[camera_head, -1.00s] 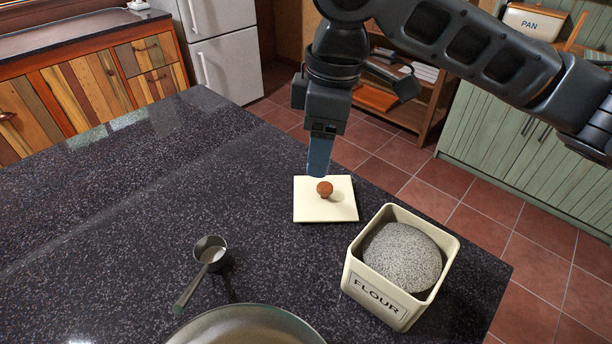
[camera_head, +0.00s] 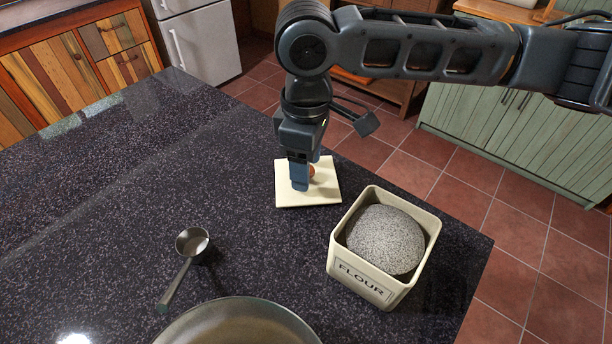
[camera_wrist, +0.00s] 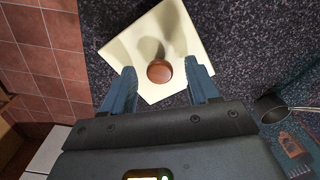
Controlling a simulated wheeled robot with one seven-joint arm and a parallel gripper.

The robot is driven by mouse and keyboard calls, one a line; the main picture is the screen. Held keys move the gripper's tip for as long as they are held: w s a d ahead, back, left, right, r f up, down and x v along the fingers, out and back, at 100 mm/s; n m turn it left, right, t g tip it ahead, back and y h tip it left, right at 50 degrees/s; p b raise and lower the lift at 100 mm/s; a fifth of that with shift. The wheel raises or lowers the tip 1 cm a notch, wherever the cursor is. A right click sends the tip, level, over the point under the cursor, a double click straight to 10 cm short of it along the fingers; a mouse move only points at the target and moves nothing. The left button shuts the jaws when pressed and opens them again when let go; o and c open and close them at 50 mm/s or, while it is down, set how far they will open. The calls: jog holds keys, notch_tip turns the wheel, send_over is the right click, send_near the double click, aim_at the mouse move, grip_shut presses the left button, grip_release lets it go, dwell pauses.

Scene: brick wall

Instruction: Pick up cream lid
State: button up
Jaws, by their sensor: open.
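The cream lid (camera_head: 322,190) is a flat square with a round brown knob (camera_head: 311,171) at its middle. It lies on the dark speckled counter, behind the flour tin. It also shows in the wrist view (camera_wrist: 186,38), with the knob (camera_wrist: 159,71) between my fingers and a little beyond their tips. My gripper (camera_head: 305,178) is open and points down over the lid. Its blue fingers stand either side of the knob, and one finger partly hides the knob in the head view. In the wrist view my gripper (camera_wrist: 158,78) holds nothing.
A cream tin (camera_head: 358,278) marked FLOUR stands open in front of the lid, with a speckled grey rounded thing (camera_head: 386,240) inside. A metal measuring cup (camera_head: 192,242) and a pan (camera_head: 238,325) are at the front left. The counter's edge runs close behind the lid.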

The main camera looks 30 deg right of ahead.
jog(key=shift+f, duration=0.1)
jog(key=c, duration=1.1)
